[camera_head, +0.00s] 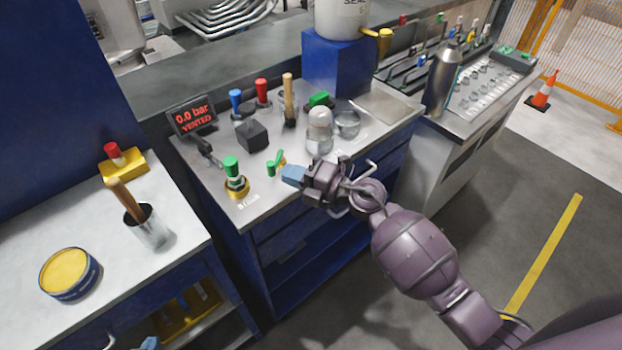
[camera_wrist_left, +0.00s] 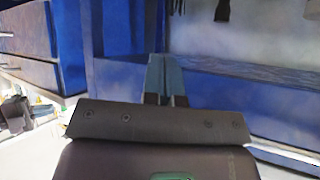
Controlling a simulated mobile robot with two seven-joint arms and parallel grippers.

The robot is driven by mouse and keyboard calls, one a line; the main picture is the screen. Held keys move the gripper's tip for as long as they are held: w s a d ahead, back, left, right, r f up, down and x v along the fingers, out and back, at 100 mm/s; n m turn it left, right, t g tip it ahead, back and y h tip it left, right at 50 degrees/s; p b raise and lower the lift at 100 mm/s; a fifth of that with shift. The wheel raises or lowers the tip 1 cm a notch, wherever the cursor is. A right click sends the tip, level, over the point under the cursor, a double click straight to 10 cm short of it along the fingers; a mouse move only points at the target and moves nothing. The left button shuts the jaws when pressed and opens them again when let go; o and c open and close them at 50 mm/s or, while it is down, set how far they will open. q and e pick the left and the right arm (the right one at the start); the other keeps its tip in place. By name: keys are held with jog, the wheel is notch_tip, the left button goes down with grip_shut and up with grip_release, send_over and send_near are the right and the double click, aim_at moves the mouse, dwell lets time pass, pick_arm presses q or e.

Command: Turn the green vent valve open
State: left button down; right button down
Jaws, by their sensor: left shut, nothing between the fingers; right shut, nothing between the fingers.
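A green-capped knob (camera_head: 232,165) stands upright on a brass base near the front left of the blue workbench. A small green and yellow lever-like piece (camera_head: 276,163) is just right of it; I cannot tell which is the vent valve. My right gripper (camera_head: 288,174) is shut and empty, its light blue fingertips close to the right of the green and yellow piece, apparently apart from it. A display (camera_head: 191,115) reads "0.0 bar VENTED". My left gripper shows only as a light blue tip (camera_head: 150,343) at the bottom edge; in the left wrist view its fingers (camera_wrist_left: 165,78) are shut and empty.
Blue, red and wooden handles (camera_head: 262,93), a black block (camera_head: 251,135) and a domed glass piece (camera_head: 319,128) stand behind my right gripper. A left bench holds a metal cup (camera_head: 147,228) and a yellow tin (camera_head: 68,272). A gap separates the benches.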

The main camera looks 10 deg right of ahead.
pick_arm(q)
jog(key=shift+w, duration=0.15)
pick_arm(e)
jog(key=shift+x, duration=0.8)
pick_arm(q)
jog(key=shift+r, duration=0.15)
